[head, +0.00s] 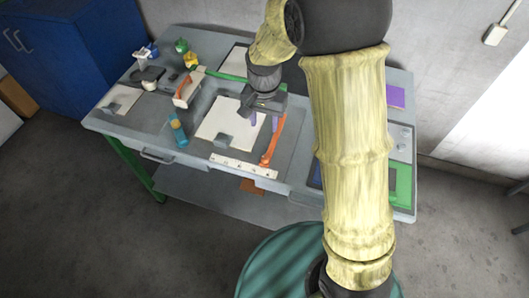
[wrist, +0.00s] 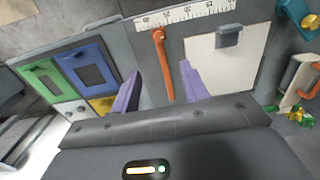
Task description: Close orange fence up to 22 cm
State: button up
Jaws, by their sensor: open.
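The orange fence (head: 273,143) is a narrow bar beside a white board (head: 215,120) on the bench. Its front end lies by a white ruler (head: 243,166). In the wrist view the fence (wrist: 163,62) runs from the ruler (wrist: 185,13) down between my fingers. My gripper (head: 264,120) is open above the bench, near the rear part of the fence. In the wrist view the purple fingers of my gripper (wrist: 161,72) stand on either side of the fence. Contact cannot be told. The rear end of the fence is hidden, and the ruler's numbers are too small to read.
A grey block (head: 223,141) sits at the white board's front edge. A blue and orange tool (head: 178,130) stands left of it. Blue and green panels (wrist: 85,70) lie on the fence's other side.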

aim_at(265, 157)
jog(key=shift+d, duration=0.1)
jog(key=shift+f, duration=0.1)
notch_tip(265, 157, down, 17)
jog(key=shift+f+p, duration=0.1)
jog(key=shift+p, duration=1.1)
grip_shut()
